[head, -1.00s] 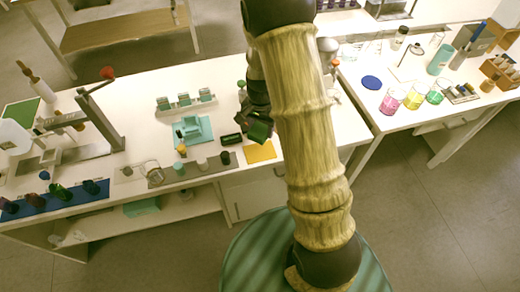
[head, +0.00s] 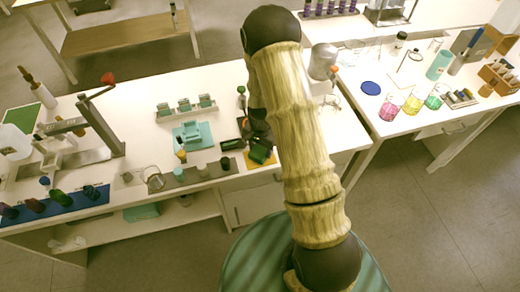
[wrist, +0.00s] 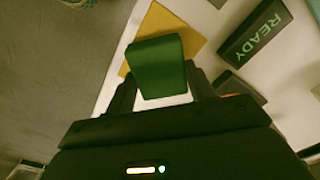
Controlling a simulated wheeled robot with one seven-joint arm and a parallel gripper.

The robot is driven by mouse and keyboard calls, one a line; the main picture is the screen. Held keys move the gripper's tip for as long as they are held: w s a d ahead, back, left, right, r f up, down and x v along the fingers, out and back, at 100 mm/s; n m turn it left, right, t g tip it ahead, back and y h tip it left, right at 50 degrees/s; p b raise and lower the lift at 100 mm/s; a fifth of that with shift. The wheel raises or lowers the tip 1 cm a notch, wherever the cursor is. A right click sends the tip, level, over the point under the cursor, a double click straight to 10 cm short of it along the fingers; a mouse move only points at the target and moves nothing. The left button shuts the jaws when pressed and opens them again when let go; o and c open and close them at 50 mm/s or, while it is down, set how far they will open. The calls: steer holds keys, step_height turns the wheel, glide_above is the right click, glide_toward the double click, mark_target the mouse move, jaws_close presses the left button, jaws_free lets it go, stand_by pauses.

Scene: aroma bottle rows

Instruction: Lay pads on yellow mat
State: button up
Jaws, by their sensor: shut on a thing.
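My gripper (wrist: 162,92) is shut on a green pad (wrist: 157,62), with a finger at each side of it in the wrist view. The pad also shows in the head view (head: 260,151), at the end of my arm. The yellow mat (wrist: 163,20) lies on the table beyond and partly behind the pad in the wrist view. In the head view the mat (head: 248,162) is mostly covered by the pad and gripper. The pad appears over the mat; I cannot tell whether they touch.
A dark block marked READY (wrist: 254,32) lies close to the mat. A grey strip (head: 190,175) with small jars and a teal stand (head: 192,134) are to the left. A white rack (head: 186,111) with several teal pieces stands behind. Floor lies past the table's front edge.

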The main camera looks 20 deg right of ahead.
mark_target(260, 150)
steer(key=shift+f, duration=0.5)
steer(key=shift+f, duration=0.1)
steer(key=o, duration=0.9)
steer(key=shift+o, duration=0.2)
step_height(260, 150, up, 12)
steer(key=shift+b, duration=0.4)
